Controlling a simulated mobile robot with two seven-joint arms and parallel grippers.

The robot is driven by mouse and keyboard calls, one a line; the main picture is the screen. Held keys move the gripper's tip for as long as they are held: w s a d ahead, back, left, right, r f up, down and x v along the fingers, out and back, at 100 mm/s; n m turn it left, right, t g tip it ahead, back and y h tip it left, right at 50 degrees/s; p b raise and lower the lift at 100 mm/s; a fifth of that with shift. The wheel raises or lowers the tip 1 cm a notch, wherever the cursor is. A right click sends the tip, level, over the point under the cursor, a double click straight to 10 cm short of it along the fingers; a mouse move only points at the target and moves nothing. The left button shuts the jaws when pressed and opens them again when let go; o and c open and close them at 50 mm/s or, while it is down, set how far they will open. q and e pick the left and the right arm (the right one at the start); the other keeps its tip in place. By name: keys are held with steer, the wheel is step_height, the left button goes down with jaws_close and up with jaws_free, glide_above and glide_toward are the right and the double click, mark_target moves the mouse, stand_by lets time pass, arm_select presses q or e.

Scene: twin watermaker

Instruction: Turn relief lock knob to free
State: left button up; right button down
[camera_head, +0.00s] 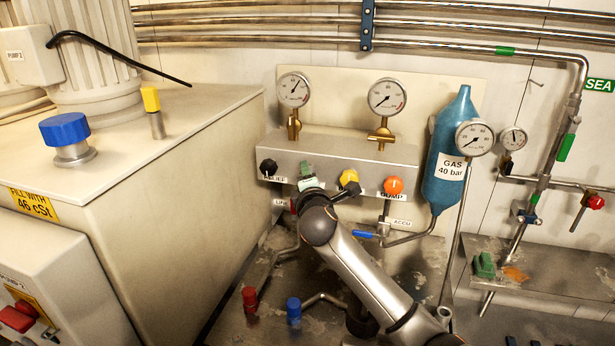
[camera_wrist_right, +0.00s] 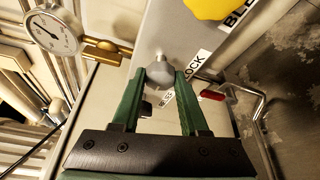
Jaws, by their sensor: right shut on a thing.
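The grey lock knob (camera_wrist_right: 160,72) shows in the right wrist view, on the metal manifold block beside a label (camera_wrist_right: 193,64) that reads LOCK. My right gripper (camera_wrist_right: 161,76) has its green fingers closed on both sides of this knob. In the head view my right gripper (camera_head: 306,172) is at the front of the manifold block (camera_head: 334,152) and hides the knob. The black relief knob (camera_head: 268,167) is just left of it. The knob's pointing direction cannot be read. My left gripper is not in view.
A yellow knob (camera_head: 349,178) and an orange dump knob (camera_head: 393,186) are close on the right. Two gauges (camera_head: 294,89) (camera_head: 388,97) stand above the block. A blue gas bottle (camera_head: 452,150) is farther right, and a large cream tank (camera_head: 185,200) is at left.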

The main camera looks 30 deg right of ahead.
steer(key=shift+c, duration=2.2)
jaws_free()
steer(key=b+v, duration=0.1)
steer(key=v, duration=1.1)
steer(key=shift+s, duration=0.2)
steer(key=shift+a, duration=0.1)
